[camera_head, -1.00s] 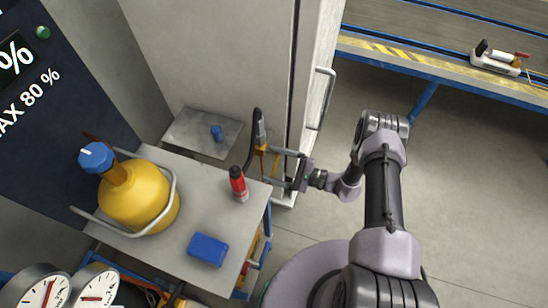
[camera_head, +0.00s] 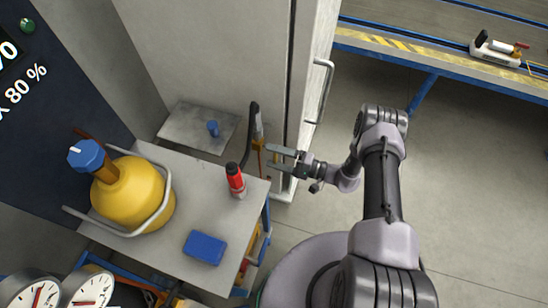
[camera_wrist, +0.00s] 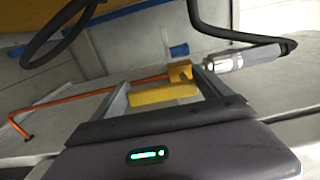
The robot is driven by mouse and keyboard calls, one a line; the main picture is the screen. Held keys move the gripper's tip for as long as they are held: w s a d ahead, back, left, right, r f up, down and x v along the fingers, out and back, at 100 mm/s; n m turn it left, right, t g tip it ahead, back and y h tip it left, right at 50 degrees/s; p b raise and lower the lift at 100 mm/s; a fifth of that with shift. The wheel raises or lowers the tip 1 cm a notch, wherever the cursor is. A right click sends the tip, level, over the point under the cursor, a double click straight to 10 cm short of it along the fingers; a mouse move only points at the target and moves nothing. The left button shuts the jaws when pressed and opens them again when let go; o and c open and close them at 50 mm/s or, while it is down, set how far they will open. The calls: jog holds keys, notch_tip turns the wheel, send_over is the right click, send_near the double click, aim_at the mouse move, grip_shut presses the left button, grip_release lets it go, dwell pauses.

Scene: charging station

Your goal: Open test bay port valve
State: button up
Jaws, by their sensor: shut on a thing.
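The port valve shows in the wrist view as a yellow handle (camera_wrist: 165,94) beside a yellow block, on an orange line. A silver coupling (camera_wrist: 236,60) with a black hose meets the block on the right. My gripper (camera_wrist: 160,82) has one finger at each end of the handle and is shut on it. In the head view my gripper (camera_head: 270,158) reaches left to the small yellow fitting (camera_head: 258,143) at the cabinet's lower edge. The fingers hide part of the valve there.
A grey table (camera_head: 160,255) left of my gripper holds a yellow gas cylinder (camera_head: 133,195), a red bottle (camera_head: 235,181) and a blue box (camera_head: 205,248). A tall cabinet (camera_head: 215,60) with a door handle (camera_head: 325,90) stands behind. The floor (camera_head: 470,170) at right is clear.

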jog(key=shift+w, duration=0.1)
dwell(0.5)
jog(key=o, duration=1.9)
jog(key=shift+d, duration=0.1)
jog(key=p+v, duration=0.2)
jog(key=v, duration=1.5)
jog(key=shift+d, duration=0.15)
jog(key=shift+r, duration=0.1)
